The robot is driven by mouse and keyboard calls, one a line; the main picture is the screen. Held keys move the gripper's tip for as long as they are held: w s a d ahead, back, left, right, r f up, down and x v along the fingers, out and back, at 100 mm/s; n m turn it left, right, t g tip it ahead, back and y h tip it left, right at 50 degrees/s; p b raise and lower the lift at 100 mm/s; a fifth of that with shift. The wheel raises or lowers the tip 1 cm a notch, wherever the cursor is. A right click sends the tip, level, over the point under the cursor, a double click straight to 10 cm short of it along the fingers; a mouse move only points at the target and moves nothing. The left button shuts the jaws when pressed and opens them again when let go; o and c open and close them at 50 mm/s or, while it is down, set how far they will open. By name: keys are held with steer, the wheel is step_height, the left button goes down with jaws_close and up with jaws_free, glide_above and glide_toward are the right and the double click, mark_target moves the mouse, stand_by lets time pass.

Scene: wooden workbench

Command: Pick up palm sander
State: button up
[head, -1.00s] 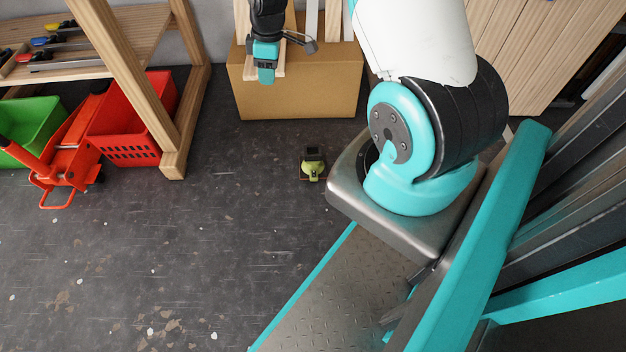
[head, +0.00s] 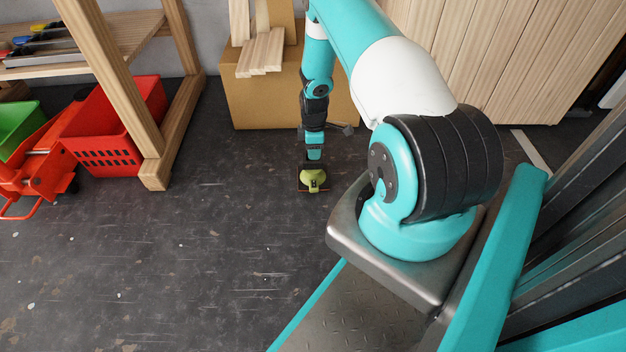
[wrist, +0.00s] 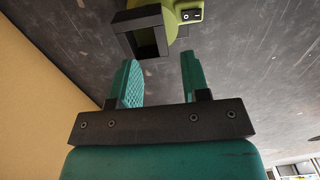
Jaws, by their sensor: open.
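The palm sander (head: 313,181) is small, yellow-green and black, and sits on the dark floor in front of the cardboard box. In the wrist view its green body (wrist: 183,18) and a black, square, hollow part (wrist: 143,32) show at the top, partly cut off by the frame edge. My gripper (head: 314,160) hangs down just behind the sander in the head view. In the wrist view my gripper (wrist: 160,72) has its two teal fingers apart with nothing between them. The square black part lies just beyond the fingertips, nearer the left finger. I cannot tell whether they touch.
The cardboard box (head: 262,100) with wooden boards (head: 262,52) on it stands close behind my gripper. A wooden shelf (head: 152,172), a red crate (head: 108,158) and an orange-red jack (head: 38,172) are at the left. The floor (head: 200,250) in front of the sander is clear.

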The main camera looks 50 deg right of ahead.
mark_target(313, 162)
steer(key=shift+a+f+b, duration=0.15)
steer(key=shift+f+b, duration=2.4)
steer(key=shift+f, duration=1)
steer(key=shift+r, duration=0.1)
jaws_close()
steer(key=shift+w, duration=0.1)
